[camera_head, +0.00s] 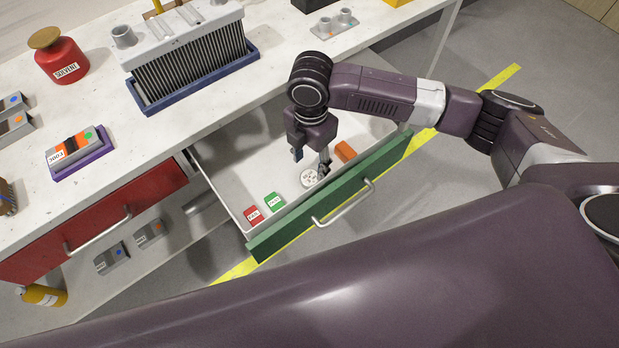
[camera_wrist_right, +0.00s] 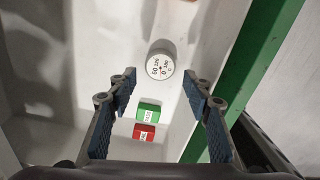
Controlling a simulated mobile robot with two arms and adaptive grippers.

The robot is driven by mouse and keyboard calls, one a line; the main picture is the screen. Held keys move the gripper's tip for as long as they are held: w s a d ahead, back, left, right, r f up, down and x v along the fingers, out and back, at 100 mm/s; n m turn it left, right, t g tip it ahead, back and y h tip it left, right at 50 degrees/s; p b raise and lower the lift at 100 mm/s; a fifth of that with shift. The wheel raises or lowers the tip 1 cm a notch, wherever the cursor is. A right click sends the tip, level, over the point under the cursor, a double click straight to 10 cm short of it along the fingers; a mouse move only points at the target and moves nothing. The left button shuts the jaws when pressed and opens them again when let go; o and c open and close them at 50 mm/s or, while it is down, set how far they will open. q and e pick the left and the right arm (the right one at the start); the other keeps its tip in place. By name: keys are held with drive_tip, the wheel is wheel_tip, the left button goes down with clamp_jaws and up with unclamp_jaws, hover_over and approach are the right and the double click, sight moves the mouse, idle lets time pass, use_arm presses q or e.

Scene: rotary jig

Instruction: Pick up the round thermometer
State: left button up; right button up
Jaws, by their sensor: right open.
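The round thermometer (camera_head: 309,178) is a small white disc with a marked dial, lying in the open drawer near its green front. In the right wrist view the thermometer (camera_wrist_right: 160,65) lies face up beyond my fingertips, roughly midway between them. My right gripper (camera_head: 311,160) hangs over the drawer, open and empty, just above the thermometer and apart from it. The right gripper's two blue-padded fingers (camera_wrist_right: 164,92) are wide apart in the wrist view. My left gripper is not in view.
The drawer (camera_head: 225,165) also holds a red block (camera_head: 253,215), a green block (camera_head: 273,202) and an orange block (camera_head: 345,151). Its green front (camera_head: 335,196) with a metal handle stands close beside the thermometer. The white worktop (camera_head: 95,110) overhangs at the back.

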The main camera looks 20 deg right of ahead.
sight(310, 177)
wheel_tip(310, 177, down, 6)
drive_tip(key=c, duration=1)
